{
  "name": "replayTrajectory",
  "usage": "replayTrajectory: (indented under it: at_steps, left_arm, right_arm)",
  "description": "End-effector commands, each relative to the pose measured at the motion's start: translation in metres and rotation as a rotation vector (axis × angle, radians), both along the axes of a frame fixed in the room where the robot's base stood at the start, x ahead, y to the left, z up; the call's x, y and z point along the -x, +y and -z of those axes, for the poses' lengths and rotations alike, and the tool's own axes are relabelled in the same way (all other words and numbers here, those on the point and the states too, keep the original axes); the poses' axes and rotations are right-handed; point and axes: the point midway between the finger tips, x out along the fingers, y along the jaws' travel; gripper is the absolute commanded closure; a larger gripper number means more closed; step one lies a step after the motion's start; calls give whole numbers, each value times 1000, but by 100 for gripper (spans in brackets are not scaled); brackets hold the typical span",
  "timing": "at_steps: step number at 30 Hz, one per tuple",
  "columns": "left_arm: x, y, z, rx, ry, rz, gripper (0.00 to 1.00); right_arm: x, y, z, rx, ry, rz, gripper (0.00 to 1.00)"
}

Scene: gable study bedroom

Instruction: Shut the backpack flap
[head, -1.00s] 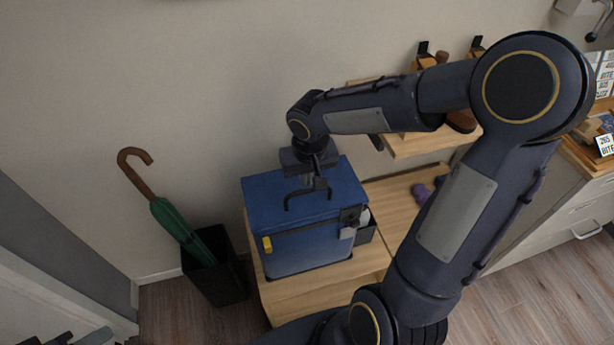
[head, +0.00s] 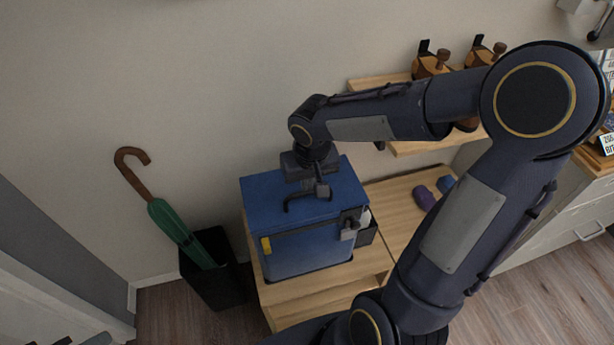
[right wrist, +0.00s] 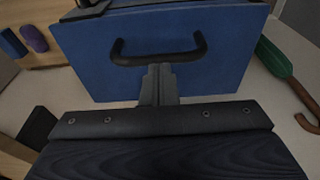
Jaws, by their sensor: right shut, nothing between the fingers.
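The blue backpack (head: 300,252) stands upright on a wooden bench. Its flap (head: 262,204) lies across the top, level and meeting the body's upper edge at the front as far as I can see. A dark carry handle (head: 305,201) sits on the flap, and it also shows in the right wrist view (right wrist: 160,56). My right gripper (head: 322,190) is shut and empty, pointing down at the flap beside the handle. In the right wrist view its fingertips (right wrist: 158,68) are close to the handle; whether they touch the flap I cannot tell. My left gripper is not in view.
A black bin (head: 215,284) with a green umbrella (head: 175,228) stands left of the bench (head: 320,293). Purple rolled items (head: 424,198) lie on the bench at right. A wooden wall shelf (head: 410,146) is behind my right arm.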

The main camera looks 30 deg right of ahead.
Motion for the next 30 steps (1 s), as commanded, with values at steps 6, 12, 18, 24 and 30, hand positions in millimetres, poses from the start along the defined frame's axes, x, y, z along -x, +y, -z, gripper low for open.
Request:
replayTrajectory:
  at_steps: [6,12,18,24,30]
  left_arm:
    - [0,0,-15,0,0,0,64]
    - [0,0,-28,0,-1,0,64]
    - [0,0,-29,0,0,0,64]
    - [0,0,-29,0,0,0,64]
    - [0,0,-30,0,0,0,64]
  right_arm:
    - [1,-2,-13,-4,24,4,100]
    - [-8,-7,-54,1,-4,2,100]
    - [1,-5,-99,0,-5,2,100]
    - [7,-3,-125,0,-3,0,100]
    - [9,-3,-132,0,-2,0,100]
